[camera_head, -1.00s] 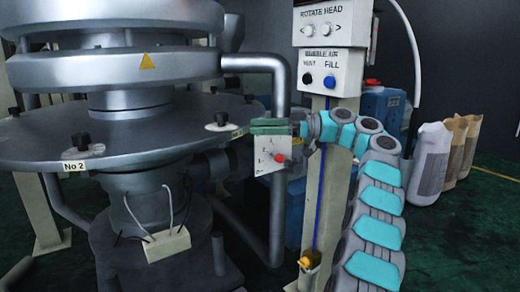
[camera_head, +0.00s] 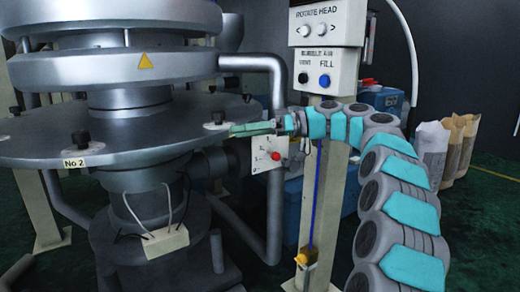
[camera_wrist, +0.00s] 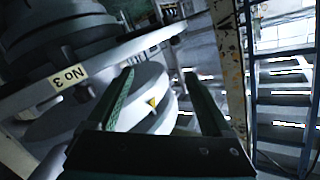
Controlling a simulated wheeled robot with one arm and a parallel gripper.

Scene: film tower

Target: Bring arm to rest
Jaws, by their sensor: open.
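My gripper (camera_head: 251,129) is at the right edge of the round grey machine table (camera_head: 120,145) in the head view, in front of the post with the control box. In the wrist view my gripper (camera_wrist: 158,82) shows two green fingers spread apart with nothing between them. The machine's round parts and a "No 3" label (camera_wrist: 67,77) lie beyond the fingers there. In the head view I cannot tell how near the fingers are to the table edge. My teal and grey arm bends down to the lower right.
A control box (camera_head: 324,73) with "ROTATE HEAD" and "FILL" buttons stands on a beige post above my arm. A small panel with a red knob (camera_head: 275,156) sits below my gripper. Blue containers (camera_head: 384,98) and paper sacks (camera_head: 450,150) stand behind. Floor at the right is open.

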